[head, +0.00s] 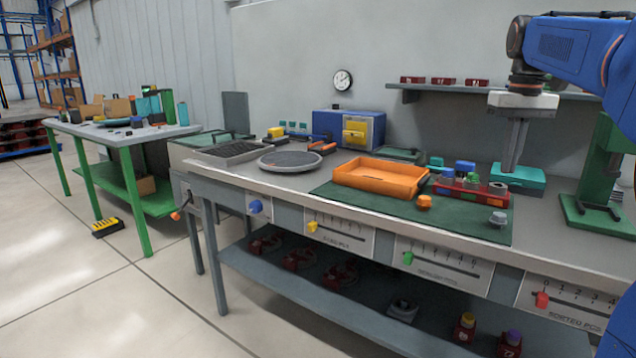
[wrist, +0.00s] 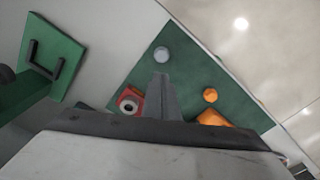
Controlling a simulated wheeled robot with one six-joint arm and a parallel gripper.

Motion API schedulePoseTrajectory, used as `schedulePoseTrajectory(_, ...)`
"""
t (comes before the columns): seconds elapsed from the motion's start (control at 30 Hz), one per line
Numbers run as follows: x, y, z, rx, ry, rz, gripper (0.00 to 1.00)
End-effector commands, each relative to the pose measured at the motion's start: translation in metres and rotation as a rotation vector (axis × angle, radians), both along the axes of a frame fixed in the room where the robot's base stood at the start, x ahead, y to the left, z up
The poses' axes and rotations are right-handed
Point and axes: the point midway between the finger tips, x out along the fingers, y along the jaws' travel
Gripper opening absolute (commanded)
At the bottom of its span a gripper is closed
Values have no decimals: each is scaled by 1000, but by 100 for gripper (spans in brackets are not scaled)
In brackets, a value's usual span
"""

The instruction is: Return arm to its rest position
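My gripper (head: 511,168) hangs at the right, pointing down above the bench, with its arm reaching in from the upper right. Its two fingers are together with nothing visible between them; they also show as one grey wedge in the wrist view (wrist: 162,78). In the head view the fingertips overlap a teal block (head: 520,181); no teal thing shows at the tips in the wrist view. Below the gripper lie the green mat (wrist: 195,75), a grey round knob (wrist: 161,54) and an orange piece (wrist: 210,95).
An orange tray (head: 378,190) and a red bin (head: 460,192) with several parts stand on the mat. A green stand (head: 590,208) is right of the gripper. A wall shelf (head: 440,88) with red boxes runs behind the arm. A grey turntable (head: 290,161) lies farther left.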

Motion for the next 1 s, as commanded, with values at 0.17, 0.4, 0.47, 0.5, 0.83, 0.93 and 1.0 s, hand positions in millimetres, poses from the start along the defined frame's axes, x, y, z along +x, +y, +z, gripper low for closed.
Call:
schedulePoseTrajectory(0.17,-18,14,-9,-6,-23,5,0)
schedulePoseTrajectory(0.4,-56,42,-33,-15,-74,16,0)
schedulePoseTrajectory(0.47,-69,51,-44,-19,-92,19,0)
schedulePoseTrajectory(0.5,-79,57,-51,-20,-105,21,0)
schedulePoseTrajectory(0.83,-158,99,-126,-26,-211,40,0)
schedulePoseTrajectory(0.93,-183,109,-153,-25,-243,46,0)
schedulePoseTrajectory(1.0,-200,116,-173,-24,-264,51,0)
